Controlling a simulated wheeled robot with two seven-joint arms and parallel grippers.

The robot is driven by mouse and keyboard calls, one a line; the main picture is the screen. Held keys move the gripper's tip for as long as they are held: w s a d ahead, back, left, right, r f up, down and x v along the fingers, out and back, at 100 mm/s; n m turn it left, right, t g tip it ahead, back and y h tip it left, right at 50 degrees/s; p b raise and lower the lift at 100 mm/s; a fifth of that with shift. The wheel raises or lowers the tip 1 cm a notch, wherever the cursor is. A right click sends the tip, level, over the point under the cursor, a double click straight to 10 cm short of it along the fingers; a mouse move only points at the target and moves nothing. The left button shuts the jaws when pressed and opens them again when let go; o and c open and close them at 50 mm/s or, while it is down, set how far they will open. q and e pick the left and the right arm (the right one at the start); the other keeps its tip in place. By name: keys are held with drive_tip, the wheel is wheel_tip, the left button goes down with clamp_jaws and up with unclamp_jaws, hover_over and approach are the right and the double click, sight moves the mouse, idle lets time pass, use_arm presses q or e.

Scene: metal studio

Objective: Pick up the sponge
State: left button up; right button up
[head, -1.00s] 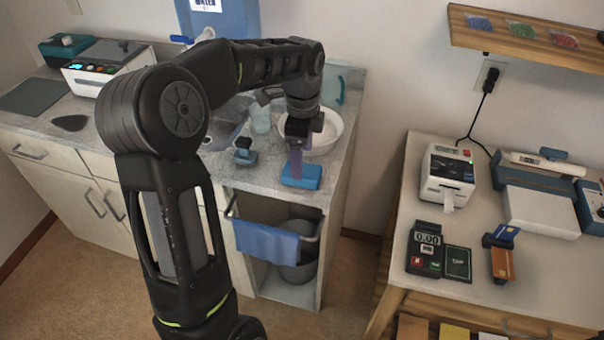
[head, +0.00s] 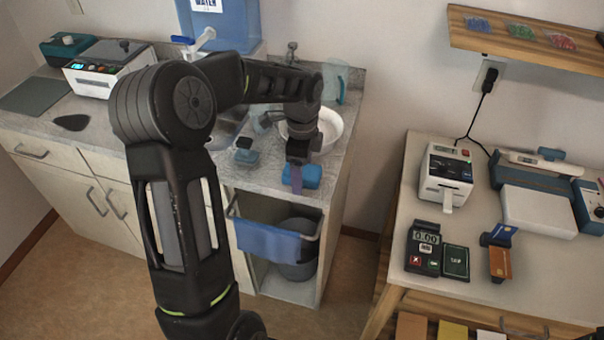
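The blue sponge (head: 313,174) lies on the grey counter (head: 270,179) near its front edge, just in front of a white bowl. My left gripper (head: 297,180) points down at the sponge. One greyish-purple finger shows in front of the sponge's near left side and covers part of it. The other finger is hidden, so I cannot tell whether the gripper is open or shut, or whether it touches the sponge. The sponge appears to rest on the counter. My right gripper is not in view.
The white bowl (head: 334,137) is behind my gripper. A small dark-topped brush or container (head: 245,152) stands to the left. A blue cloth (head: 268,241) hangs on a rail below. A side table (head: 463,284) with a card terminal (head: 424,250) is at the right.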

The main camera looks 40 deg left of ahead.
use_arm(q)
drive_tip(key=shift+c, duration=0.4)
drive_tip(key=c, duration=1.3)
wheel_tip(320, 180, up, 10)
drive_tip(key=shift+b, duration=0.6)
